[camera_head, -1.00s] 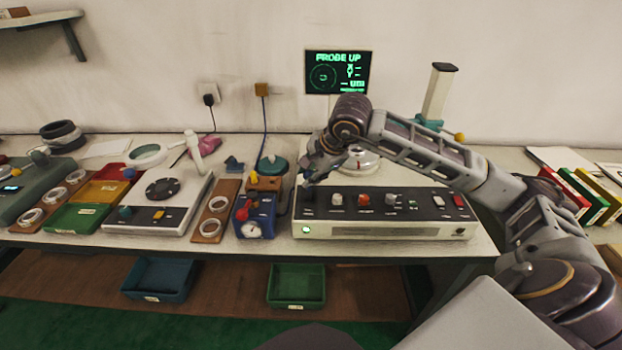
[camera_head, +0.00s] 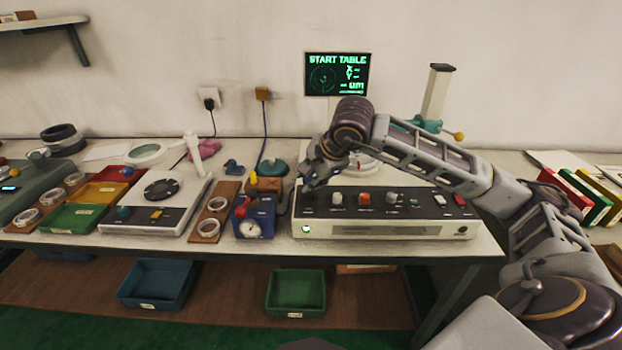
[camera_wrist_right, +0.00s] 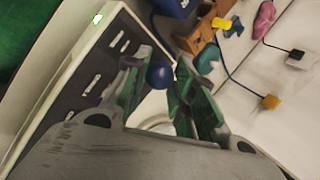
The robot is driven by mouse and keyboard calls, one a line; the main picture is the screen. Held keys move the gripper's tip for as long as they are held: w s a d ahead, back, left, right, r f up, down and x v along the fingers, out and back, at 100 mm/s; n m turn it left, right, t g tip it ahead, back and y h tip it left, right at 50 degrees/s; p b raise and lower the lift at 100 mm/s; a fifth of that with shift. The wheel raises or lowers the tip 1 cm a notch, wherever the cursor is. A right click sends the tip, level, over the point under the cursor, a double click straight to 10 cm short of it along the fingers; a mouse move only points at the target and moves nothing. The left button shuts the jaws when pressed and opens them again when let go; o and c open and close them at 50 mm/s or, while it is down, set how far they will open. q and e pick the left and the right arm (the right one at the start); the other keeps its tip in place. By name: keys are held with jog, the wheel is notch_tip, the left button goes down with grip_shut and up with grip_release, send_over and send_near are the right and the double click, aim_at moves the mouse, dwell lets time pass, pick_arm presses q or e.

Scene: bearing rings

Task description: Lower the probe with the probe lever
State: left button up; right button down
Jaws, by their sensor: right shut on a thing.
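My right gripper (camera_head: 310,180) is over the left end of the control console (camera_head: 375,228). In the right wrist view the fingers (camera_wrist_right: 162,68) are closed in around a dark blue knob (camera_wrist_right: 159,75), which appears to be the probe lever's end. The lever's shaft is hidden by the gripper. The display screen (camera_head: 337,74) behind reads "START TABLE". A round metal part (camera_head: 366,165) is partly hidden behind my right arm. My left gripper is not in view.
The console top carries several knobs and a red switch (camera_head: 459,200). To its left stand a blue gauge box (camera_head: 254,222), a wooden ring board (camera_head: 211,222) and a turntable unit (camera_head: 150,215). A column (camera_head: 436,95) rises behind my right arm.

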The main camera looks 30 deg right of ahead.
jog(key=shift+s+a+f, duration=0.25)
jog(key=shift+f, duration=0.15)
jog(key=shift+s+f, duration=0.1)
jog(key=c, duration=1.2)
grip_release()
jog(key=shift+o, duration=0.2)
jog(key=shift+r, duration=0.25)
jog(key=shift+s+d+r, duration=0.15)
jog(key=shift+s+r, duration=0.05)
jog(key=shift+r, duration=0.4)
jog(key=v, duration=1)
jog(key=shift+s+r, duration=0.2)
